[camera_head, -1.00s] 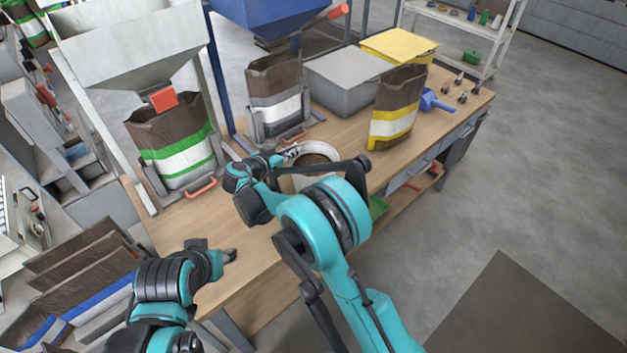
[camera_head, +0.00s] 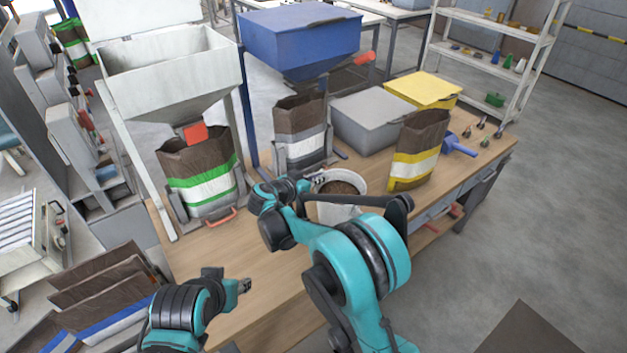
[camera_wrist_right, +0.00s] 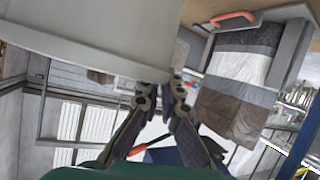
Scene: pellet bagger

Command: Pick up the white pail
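The white pail (camera_head: 336,213) stands upright on the wooden workbench, with brown pellets inside. My right arm hides part of its front. In the right wrist view, the pail (camera_wrist_right: 85,35) fills the upper left and its rim runs down to the fingers. My right gripper (camera_head: 318,179) is at the pail's far left rim. In the wrist view its fingertips (camera_wrist_right: 163,92) are close together with the rim wall between them. My left gripper (camera_head: 244,286) is apart from the pail, over the bench's near left part; its finger gap is too small to make out.
A green-striped bag (camera_head: 197,170) and a grey-striped bag (camera_head: 300,135) stand under hoppers behind the pail. A yellow-striped bag (camera_head: 418,150) stands close to its right. A grey bin (camera_head: 365,122) is behind. The bench (camera_head: 235,258) is bare at front left.

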